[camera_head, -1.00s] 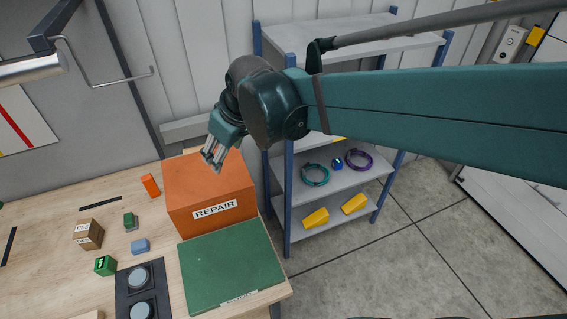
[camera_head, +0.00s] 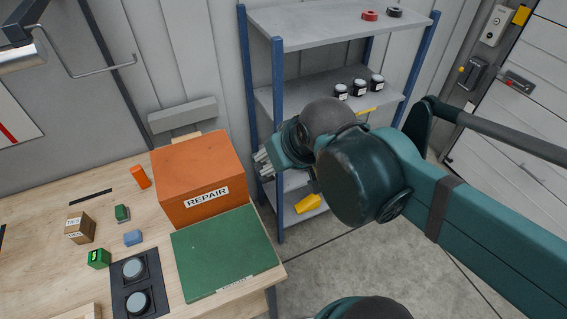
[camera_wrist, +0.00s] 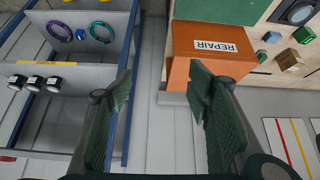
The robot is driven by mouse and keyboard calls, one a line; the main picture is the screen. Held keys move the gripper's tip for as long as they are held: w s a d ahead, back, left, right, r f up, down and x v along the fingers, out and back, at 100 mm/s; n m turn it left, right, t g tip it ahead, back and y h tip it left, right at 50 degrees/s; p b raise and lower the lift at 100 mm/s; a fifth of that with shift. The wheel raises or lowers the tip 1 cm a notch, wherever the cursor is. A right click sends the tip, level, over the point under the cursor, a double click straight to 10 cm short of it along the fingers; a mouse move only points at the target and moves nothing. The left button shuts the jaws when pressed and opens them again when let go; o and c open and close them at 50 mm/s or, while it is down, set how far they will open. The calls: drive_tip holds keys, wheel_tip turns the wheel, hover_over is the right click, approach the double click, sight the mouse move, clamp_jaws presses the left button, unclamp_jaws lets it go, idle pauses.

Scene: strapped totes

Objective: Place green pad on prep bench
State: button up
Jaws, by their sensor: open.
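The wooden bench (camera_head: 55,192) is at the lower left of the head view. A flat green mat (camera_head: 225,252) with a small white label lies on its right end; the label is too small to read. It also shows at the top of the wrist view (camera_wrist: 222,10). A small green block (camera_head: 122,213) and a green cube with a white mark (camera_head: 98,258) sit further left; I cannot tell which green thing is the pad. My gripper (camera_head: 262,165) is open and empty, in front of the shelf. In the wrist view its fingers (camera_wrist: 163,88) are wide apart with nothing between them.
The orange REPAIR box (camera_head: 200,180) stands behind the mat, left of my gripper. The blue-posted shelf (camera_head: 320,27) holds dark jars (camera_head: 358,88), rings (camera_wrist: 101,32) and a yellow piece (camera_head: 308,204). A blue block (camera_head: 133,238) and a brown box (camera_head: 80,228) are on the bench.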

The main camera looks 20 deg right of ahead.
drive_tip(key=shift+s+d+f+m, duration=0.3)
drive_tip(key=shift+s+d, duration=0.2)
drive_tip(key=shift+s, duration=0.15)
wheel_tip(320, 180, down, 28)
drive_tip(key=b, duration=2.7)
drive_tip(key=shift+r+b, duration=0.2)
drive_tip(key=shift+b, duration=0.2)
